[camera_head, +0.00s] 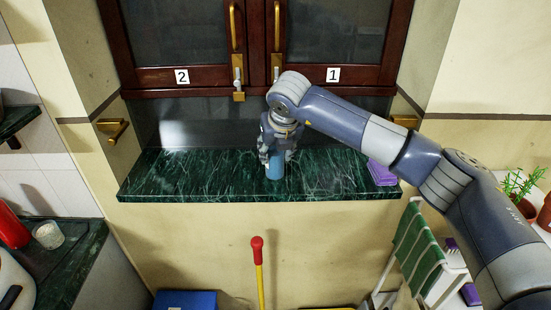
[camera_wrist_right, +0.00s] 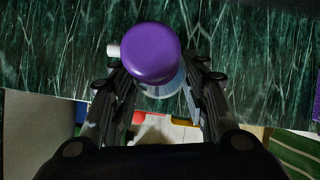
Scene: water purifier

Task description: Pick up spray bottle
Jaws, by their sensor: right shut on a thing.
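The spray bottle (camera_head: 275,168) stands upright on the green marble counter (camera_head: 210,182), near its front edge. Its lower body looks blue in the head view. In the right wrist view its round purple top (camera_wrist_right: 151,52) faces the camera, with a small white nozzle (camera_wrist_right: 113,51) sticking out to the left. My right gripper (camera_head: 276,157) reaches down from above and is shut on the spray bottle, with one finger on each side. The fingers hide the bottle's upper part in the head view. My left gripper is not in view.
A dark wooden cabinet (camera_head: 190,77) with glass doors and brass handles hangs behind the counter. A folded purple cloth (camera_head: 382,173) lies at the counter's right end. A red-topped yellow handle (camera_head: 258,262) stands in front. The counter's left part is clear.

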